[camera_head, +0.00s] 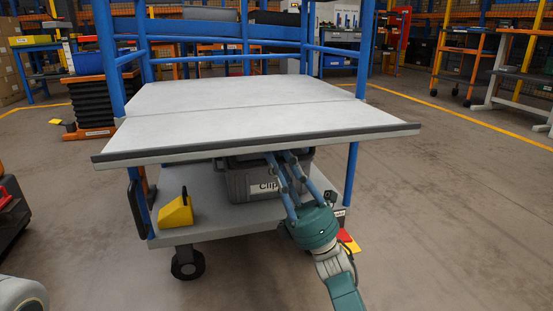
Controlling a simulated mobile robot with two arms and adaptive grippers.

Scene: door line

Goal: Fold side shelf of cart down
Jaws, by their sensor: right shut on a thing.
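The blue-framed cart (133,190) stands in front of me. Its side shelf (250,132) is a light grey panel that sticks out towards me, roughly level with the cart's top deck (235,92). A seam parts the two, and a dark strip runs along the shelf's front edge. My right gripper (279,160) reaches up from below, under the shelf's front edge, right of the middle. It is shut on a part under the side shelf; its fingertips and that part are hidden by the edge. My left gripper is not in view.
A black caster (187,263) shows at the front left. The floor at the right is clear.

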